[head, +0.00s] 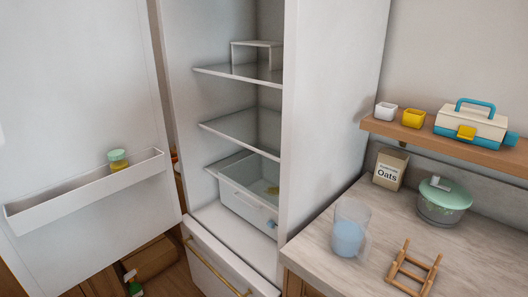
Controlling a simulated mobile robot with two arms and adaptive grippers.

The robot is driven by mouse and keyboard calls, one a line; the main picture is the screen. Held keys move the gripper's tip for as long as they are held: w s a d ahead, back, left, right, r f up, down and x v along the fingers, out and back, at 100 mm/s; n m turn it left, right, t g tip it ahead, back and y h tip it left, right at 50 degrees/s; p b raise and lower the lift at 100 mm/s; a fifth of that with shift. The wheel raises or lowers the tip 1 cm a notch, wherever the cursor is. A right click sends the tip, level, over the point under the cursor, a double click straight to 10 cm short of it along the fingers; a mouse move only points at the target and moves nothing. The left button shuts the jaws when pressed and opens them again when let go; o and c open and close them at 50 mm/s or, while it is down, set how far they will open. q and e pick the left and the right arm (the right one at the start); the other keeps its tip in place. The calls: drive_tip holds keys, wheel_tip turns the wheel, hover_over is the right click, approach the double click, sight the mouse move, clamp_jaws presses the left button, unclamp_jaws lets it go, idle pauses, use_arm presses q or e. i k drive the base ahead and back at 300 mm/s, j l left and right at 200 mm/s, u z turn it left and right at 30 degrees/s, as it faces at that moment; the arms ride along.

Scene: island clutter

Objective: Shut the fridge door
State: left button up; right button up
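The fridge (335,110) stands in the middle of the head view with its inside showing. Its door (75,80) is swung wide open to the left, inner face towards me. The door has a white shelf bin (85,197) with a small green-lidded jar (118,159) in it. Inside the fridge are glass shelves (240,128), a small white stand on the upper shelf and a clear drawer (247,205) low down. A lower drawer front (215,268) with a brass handle sits beneath. Neither of my grippers shows in the head view.
A counter (465,262) at right holds a blue-filled clear container (349,230), a wooden rack (413,268), an oats box (390,169) and a lidded pot (442,200). A wall shelf (430,138) is above. A green bottle (133,283) is on the floor below the door.

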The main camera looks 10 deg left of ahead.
sight(79, 85)
drive_tip(key=j, duration=0.5)
drive_tip(key=k+j+z, duration=0.1)
drive_tip(key=j, duration=0.9)
drive_tip(key=k+j+z, duration=0.1)
drive_tip(key=j, duration=0.35)
drive_tip(key=k+j, duration=0.15)
drive_tip(key=j, duration=0.35)
drive_tip(key=j+z, duration=0.1)
drive_tip(key=j, duration=0.4)
drive_tip(key=k, duration=0.05)
